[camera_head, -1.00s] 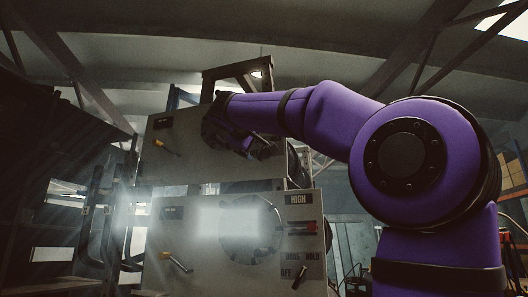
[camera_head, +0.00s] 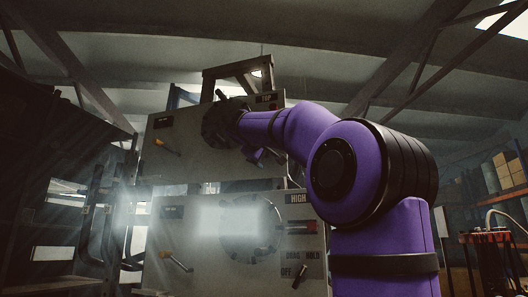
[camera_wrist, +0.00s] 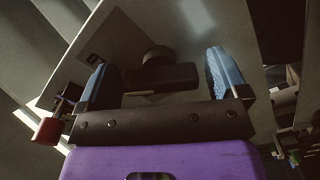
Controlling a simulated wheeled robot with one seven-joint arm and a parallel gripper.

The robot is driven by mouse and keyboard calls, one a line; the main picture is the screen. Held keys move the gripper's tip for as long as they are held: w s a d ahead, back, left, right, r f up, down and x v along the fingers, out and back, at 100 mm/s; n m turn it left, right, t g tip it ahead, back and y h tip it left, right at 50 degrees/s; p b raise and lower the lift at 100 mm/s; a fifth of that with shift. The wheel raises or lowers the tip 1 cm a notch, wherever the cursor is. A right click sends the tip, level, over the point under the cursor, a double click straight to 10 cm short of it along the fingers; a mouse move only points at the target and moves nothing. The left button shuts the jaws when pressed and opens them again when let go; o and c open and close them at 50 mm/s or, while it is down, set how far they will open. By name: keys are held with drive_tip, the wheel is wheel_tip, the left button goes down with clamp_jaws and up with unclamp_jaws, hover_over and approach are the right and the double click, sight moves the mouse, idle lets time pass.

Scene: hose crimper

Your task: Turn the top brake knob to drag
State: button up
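The upper grey panel (camera_head: 180,142) carries a TOP label (camera_head: 266,98). Its lower right part is hidden behind my arm in the head view, and I see no top brake knob there. In the wrist view, a dark knob-like part (camera_wrist: 160,78) with a round piece behind it stands on the grey panel face (camera_wrist: 125,40). My gripper (camera_wrist: 164,78) is open, its two blue pads wide apart, one on each side of that dark part. I cannot tell whether either pad touches it. Its setting marks are not readable. In the head view my gripper is mostly hidden by my arm.
A red-ended part (camera_wrist: 48,130) stands close to the left pad. Shelving with boxes (camera_head: 505,172) is at right.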

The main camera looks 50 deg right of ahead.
drive_tip(key=c, duration=0.8)
drive_tip(key=shift+o, duration=0.2)
drive_tip(key=shift+n, duration=0.3)
drive_tip(key=n, duration=0.5)
drive_tip(key=shift+n, duration=0.3)
drive_tip(key=n, duration=0.5)
drive_tip(key=shift+f, duration=0.1)
drive_tip(key=shift+n, duration=0.4)
drive_tip(key=o, duration=0.9)
